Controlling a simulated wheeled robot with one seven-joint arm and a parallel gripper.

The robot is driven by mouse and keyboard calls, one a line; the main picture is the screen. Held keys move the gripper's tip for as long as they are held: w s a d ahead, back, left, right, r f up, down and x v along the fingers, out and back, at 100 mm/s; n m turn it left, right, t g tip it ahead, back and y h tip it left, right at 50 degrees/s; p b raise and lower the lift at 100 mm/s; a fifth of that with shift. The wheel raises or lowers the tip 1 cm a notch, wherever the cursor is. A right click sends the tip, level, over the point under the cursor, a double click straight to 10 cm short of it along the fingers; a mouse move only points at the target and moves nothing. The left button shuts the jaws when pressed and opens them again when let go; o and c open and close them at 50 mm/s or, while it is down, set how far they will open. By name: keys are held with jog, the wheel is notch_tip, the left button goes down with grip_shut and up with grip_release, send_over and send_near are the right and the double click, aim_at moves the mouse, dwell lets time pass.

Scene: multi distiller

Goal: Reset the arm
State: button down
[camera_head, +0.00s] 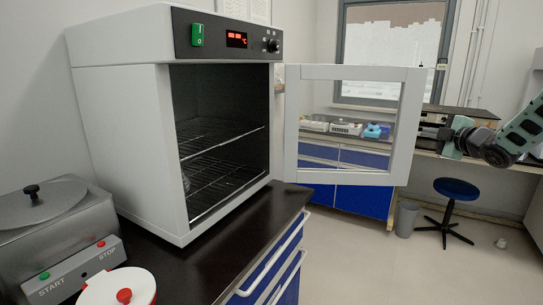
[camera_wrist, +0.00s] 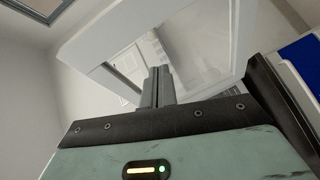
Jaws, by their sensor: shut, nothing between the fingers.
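My gripper shows in the wrist view (camera_wrist: 158,88), with its two grey fingers together and nothing between them. Behind the fingers in that view is the white frame of the oven door (camera_wrist: 205,50).
A metal bath with a lid (camera_head: 45,205) and a start/stop box (camera_head: 75,275) stand at front left, near a red and white lidded pot (camera_head: 120,288). A blue stool (camera_head: 456,188) and a bin (camera_head: 406,219) stand on the floor at right. The middle floor is clear.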

jog(key=s+a+f+m+g, duration=0.1)
jog(key=s+a+m+g, duration=0.1)
jog(key=a, duration=0.8)
jog(key=s+a+f+m+g, duration=0.1)
jog(key=s+a+m+g, duration=0.15)
jog(key=a, duration=0.65)
jog(key=s+a+f+m+g+p, duration=0.2)
jog(key=s+a+f+g, duration=0.25)
jog(key=s+a, duration=0.85)
jog(key=s+a+f+g, duration=0.1)
jog(key=s+a+g, duration=0.1)
jog(key=s, duration=0.8)
jog(key=s+a+f+m+g+h, duration=0.1)
jog(key=s+f+g, duration=0.1)
jog(key=s, duration=0.8)
jog(key=s+a+f+m+g+h, duration=0.1)
jog(key=s+a+g, duration=0.1)
jog(key=s, duration=0.8)
jog(key=shift+s+a+f+g, duration=0.3)
jog(key=shift+s+f+g, duration=0.1)
jog(key=shift+g, duration=0.3)
